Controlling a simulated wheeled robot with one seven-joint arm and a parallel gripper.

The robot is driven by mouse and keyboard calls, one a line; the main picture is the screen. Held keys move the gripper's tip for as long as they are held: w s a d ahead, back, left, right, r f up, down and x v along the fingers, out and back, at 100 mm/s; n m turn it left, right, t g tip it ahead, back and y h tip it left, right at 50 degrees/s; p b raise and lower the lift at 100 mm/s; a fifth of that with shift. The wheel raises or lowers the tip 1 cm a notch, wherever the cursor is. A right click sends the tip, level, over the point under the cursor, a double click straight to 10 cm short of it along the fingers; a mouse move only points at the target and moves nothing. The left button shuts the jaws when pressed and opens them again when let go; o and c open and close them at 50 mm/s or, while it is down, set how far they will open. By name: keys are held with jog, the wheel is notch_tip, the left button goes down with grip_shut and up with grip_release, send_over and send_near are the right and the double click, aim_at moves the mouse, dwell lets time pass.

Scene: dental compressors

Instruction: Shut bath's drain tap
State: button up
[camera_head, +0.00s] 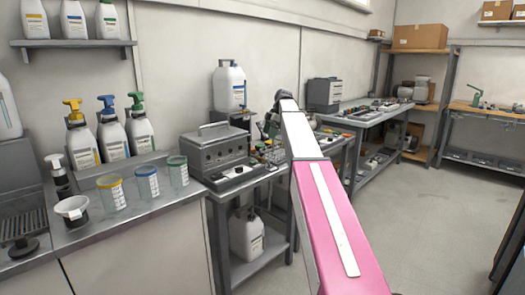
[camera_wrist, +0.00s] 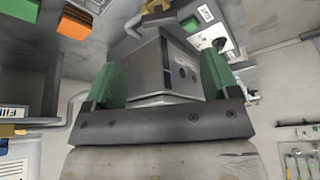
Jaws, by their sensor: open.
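The bath appears to be the grey metal box (camera_head: 213,150) with a lid handle and front knobs, on the bench left of my arm. I cannot make out its drain tap for certain in the head view. My gripper (camera_wrist: 164,70) is open, its two green finger pads apart in the wrist view. A grey box-shaped metal part with dark round spots shows between the pads; I cannot tell whether they touch it. A small yellow and dark lever-like piece (camera_wrist: 156,19) lies beyond the fingertips, possibly the tap. In the head view my arm hides most of the gripper.
A white canister (camera_head: 229,86) stands behind the bath, and another (camera_head: 247,234) is on the lower shelf. Orange (camera_wrist: 75,24) and green blocks lie at the wrist view's upper left. Floor on the right is clear.

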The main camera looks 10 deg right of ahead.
aim_at(261, 154)
jog(key=x, duration=0.9)
jog(key=shift+f, duration=0.25)
jog(key=c, duration=0.9)
